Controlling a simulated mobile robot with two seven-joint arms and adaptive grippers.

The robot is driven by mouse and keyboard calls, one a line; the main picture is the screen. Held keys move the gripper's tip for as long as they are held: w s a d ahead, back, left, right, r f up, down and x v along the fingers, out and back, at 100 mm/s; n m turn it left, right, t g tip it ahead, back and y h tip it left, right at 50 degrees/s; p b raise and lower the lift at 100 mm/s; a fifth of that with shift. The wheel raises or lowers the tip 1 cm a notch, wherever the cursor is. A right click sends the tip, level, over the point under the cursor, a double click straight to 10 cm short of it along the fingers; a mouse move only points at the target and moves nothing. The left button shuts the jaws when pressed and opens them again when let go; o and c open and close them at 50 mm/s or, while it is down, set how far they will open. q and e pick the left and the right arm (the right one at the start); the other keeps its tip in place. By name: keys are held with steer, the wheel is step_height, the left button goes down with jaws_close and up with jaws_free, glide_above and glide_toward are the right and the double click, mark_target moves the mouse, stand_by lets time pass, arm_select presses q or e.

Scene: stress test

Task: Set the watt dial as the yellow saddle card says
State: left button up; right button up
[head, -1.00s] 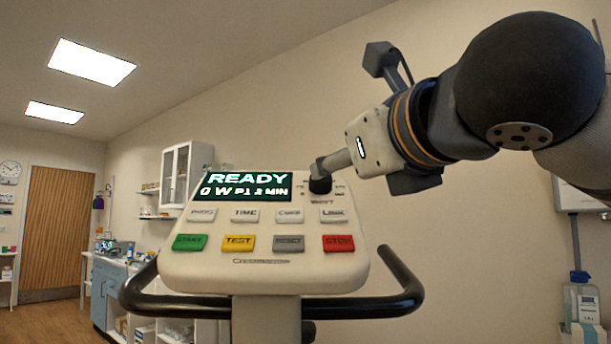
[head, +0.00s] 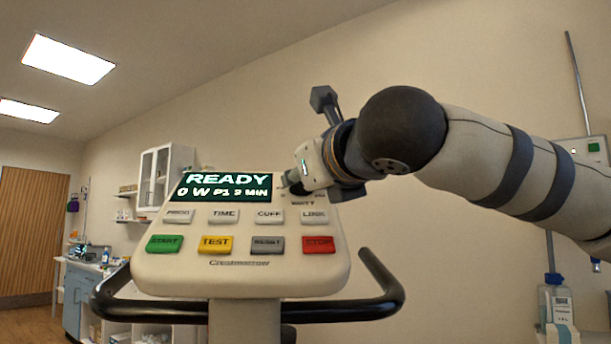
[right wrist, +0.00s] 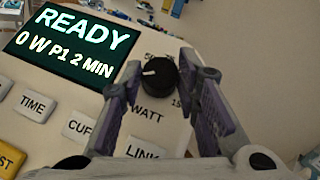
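The watt dial (right wrist: 158,75) is a round black knob with a white pointer mark, on the cream console (head: 170,275). "WATT" is printed beside it in the right wrist view. My right gripper (right wrist: 160,66) is open, with one finger on each side of the dial and small gaps visible. In the head view the right gripper (head: 289,184) covers the dial. The display (head: 222,187) reads "READY" and "0 W P1 2 MIN". The yellow saddle card and my left gripper are not in view.
Below the display are grey buttons such as TIME (head: 223,216) and LINK (head: 313,215), then START (head: 165,244), TEST, RESET and STOP (head: 319,244). A black handlebar (head: 345,311) curves around the console. White wall cabinets (head: 163,175) stand far back left.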

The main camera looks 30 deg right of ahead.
steer(key=shift+m+h, duration=0.3)
